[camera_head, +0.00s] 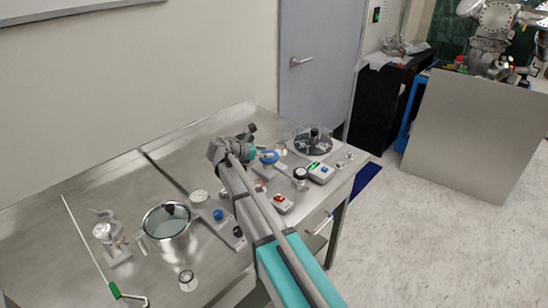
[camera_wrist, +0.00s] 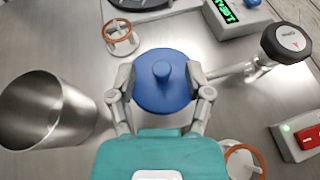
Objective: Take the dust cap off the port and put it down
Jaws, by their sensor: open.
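The blue dust cap (camera_wrist: 163,92) is a round disc with a small knob in its middle. In the wrist view it lies between the two fingers of my gripper (camera_wrist: 161,78), which is open with one finger on each side. I cannot tell whether the fingers touch the cap's edge. In the head view the blue cap (camera_head: 269,157) shows just right of my gripper (camera_head: 257,150), partly hidden by it. The port under the cap is hidden; a metal pipe (camera_wrist: 228,70) runs out to the right from beside it.
A black-knobbed valve (camera_wrist: 287,42) stands right of the cap. A metal cup (camera_wrist: 42,110) stands at left, with ringed fittings (camera_wrist: 120,36) nearby. A green display box (camera_wrist: 236,16) is behind. A pot (camera_head: 168,227) stands farther left on the steel table (camera_head: 75,262).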

